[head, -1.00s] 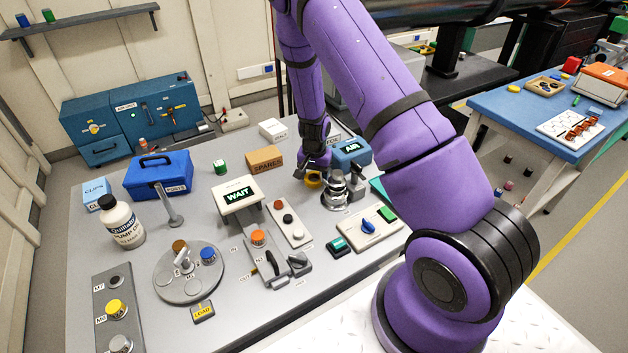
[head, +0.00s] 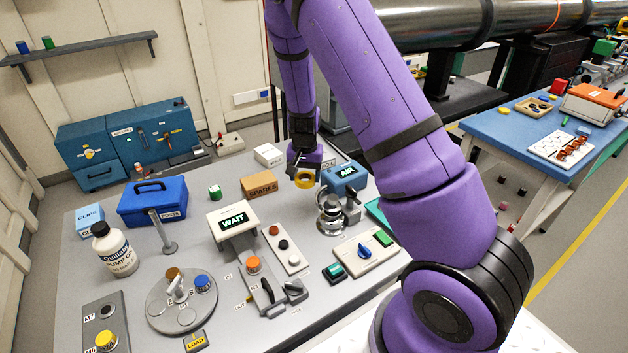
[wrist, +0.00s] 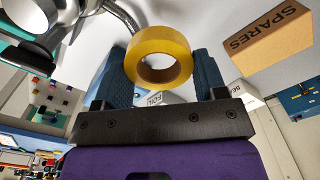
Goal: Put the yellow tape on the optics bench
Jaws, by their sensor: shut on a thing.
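On the blue bench are a wooden tray (head: 534,107), a white board (head: 561,147) and an orange-lidded box (head: 596,103). Its near left top looks clear.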

